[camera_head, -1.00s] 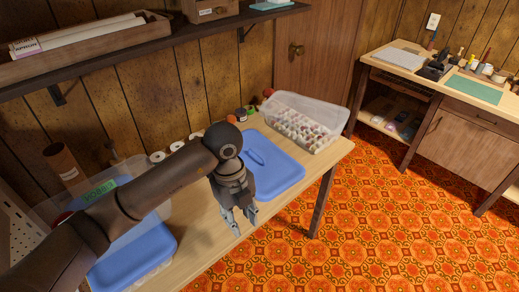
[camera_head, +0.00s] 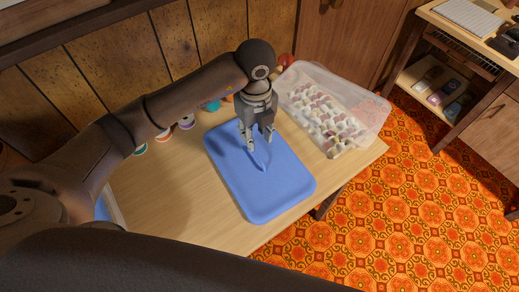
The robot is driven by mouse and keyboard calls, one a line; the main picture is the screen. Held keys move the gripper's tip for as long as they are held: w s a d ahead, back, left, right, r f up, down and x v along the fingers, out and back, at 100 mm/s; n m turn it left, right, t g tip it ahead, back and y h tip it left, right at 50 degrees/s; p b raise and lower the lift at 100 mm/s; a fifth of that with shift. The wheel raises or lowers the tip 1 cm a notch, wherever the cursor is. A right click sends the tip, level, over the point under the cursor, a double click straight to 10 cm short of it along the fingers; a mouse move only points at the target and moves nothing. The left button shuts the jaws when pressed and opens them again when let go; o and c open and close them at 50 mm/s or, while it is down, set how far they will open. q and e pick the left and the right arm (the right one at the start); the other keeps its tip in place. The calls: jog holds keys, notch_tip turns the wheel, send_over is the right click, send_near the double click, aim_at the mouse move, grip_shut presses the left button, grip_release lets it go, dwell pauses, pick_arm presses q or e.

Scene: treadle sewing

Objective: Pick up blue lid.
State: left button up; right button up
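The blue lid (camera_head: 272,190) lies flat on the wooden table, with a raised narrow handle (camera_head: 261,164) near its middle. My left gripper (camera_head: 259,143) points down over the far part of the lid, close to the far end of the handle. Its two fingers are apart and nothing shows between them. I cannot tell whether the fingertips touch the lid. The gripper and its shadow cover part of the lid's far side. My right gripper is not in view.
A clear bin (camera_head: 335,110) with many small spools stands just right of the lid. Several spools (camera_head: 163,135) line the table's back by the wood wall. Bare table (camera_head: 180,195) lies left of the lid. The table's front edge is near the lid's lower corner.

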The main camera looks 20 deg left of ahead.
aim_at(256, 154)
pick_arm(q)
notch_tip(256, 154, down, 9)
jog(key=shift+s+r+p, duration=0.15)
jog(key=shift+p, duration=0.55)
grip_shut()
